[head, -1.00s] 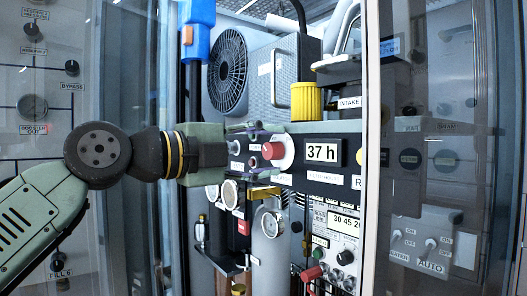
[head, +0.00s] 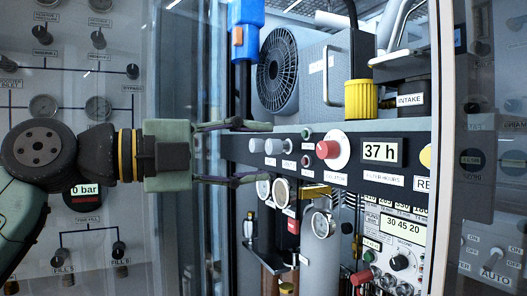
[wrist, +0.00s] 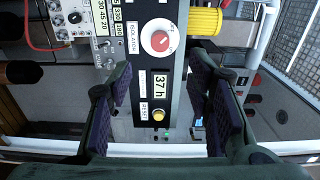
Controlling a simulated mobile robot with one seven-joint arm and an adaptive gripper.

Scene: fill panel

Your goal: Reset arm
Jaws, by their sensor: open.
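My gripper (head: 258,153) is open and empty in the head view. It points right, in front of the dark control strip (head: 300,142) of the panel. Its two fingers are spread one above the other, left of the red isolation knob (head: 327,149). In the wrist view my gripper (wrist: 160,90) shows its two dark pads far apart at left and right. Between and beyond them are the red knob (wrist: 159,41), the "37 h" display (wrist: 161,86) and a yellow reset button (wrist: 158,115). No contact with the panel shows.
A yellow cap (head: 361,99) and a fan unit (head: 279,71) sit above the strip. Gauges (head: 322,224) and a lower control box (head: 395,240) are below. A glass door edge (head: 441,150) stands at right. A wall of knobs and gauges (head: 98,108) is behind my arm.

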